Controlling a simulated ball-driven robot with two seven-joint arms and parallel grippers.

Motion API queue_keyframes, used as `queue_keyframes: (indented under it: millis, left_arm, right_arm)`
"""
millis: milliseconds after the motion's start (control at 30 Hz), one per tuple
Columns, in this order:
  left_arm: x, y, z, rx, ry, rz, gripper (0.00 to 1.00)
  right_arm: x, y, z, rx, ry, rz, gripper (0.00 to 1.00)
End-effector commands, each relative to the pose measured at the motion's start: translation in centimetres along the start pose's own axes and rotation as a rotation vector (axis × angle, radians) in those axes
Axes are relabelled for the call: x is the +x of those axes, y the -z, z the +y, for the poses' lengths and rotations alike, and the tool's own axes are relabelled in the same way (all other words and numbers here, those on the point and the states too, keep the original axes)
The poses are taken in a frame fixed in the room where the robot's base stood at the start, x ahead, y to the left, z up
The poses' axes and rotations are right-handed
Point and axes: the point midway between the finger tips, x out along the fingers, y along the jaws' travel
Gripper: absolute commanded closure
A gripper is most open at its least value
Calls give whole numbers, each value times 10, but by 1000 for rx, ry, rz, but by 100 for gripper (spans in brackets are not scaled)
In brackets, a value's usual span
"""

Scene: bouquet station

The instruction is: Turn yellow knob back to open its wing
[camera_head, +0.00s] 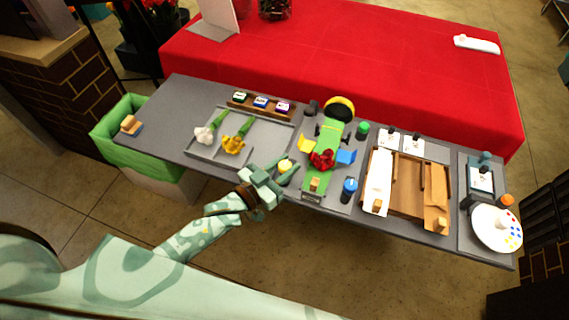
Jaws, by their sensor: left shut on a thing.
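The yellow knob (285,165) stands at the near edge of the grey table, left of the green bouquet stand (316,184). My left gripper (281,171) is shut on the yellow knob, and its fingers hide part of it. The yellow wing (307,144) sticks out on the left side of the stand, beside the red flowers (322,159). The blue wing (346,157) sticks out on the right side. A blue knob (349,188) and a green knob (363,128) stand to the right of the stand. My right gripper is not in view.
A grey tray (205,152) with a white flower (205,134) and a yellow flower (234,144) lies to the left. A wooden tray (407,190) and a white round palette (497,228) are to the right. A green-lined bin (112,128) stands at the left end.

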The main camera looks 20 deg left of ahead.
Motion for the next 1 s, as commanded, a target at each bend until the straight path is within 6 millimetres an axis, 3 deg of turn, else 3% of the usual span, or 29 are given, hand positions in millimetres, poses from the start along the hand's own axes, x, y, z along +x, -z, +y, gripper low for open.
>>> queue_keyframes:
  millis: [367, 400, 467, 867, 1000]
  left_arm:
    - [0, 0, 0, -2, 7, 0, 94]
    - [0, 0, 0, -2, 7, 0, 69]
    - [0, 0, 0, -1, 7, 0, 52]
    - [0, 0, 0, 0, 6, 0, 52]
    - [-9, 0, 0, 0, 7, -1, 52]
  right_arm:
    - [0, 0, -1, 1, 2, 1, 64]
    - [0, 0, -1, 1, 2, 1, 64]
    - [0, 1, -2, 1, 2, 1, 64]
    - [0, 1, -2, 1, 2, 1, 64]
    - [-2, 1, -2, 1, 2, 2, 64]
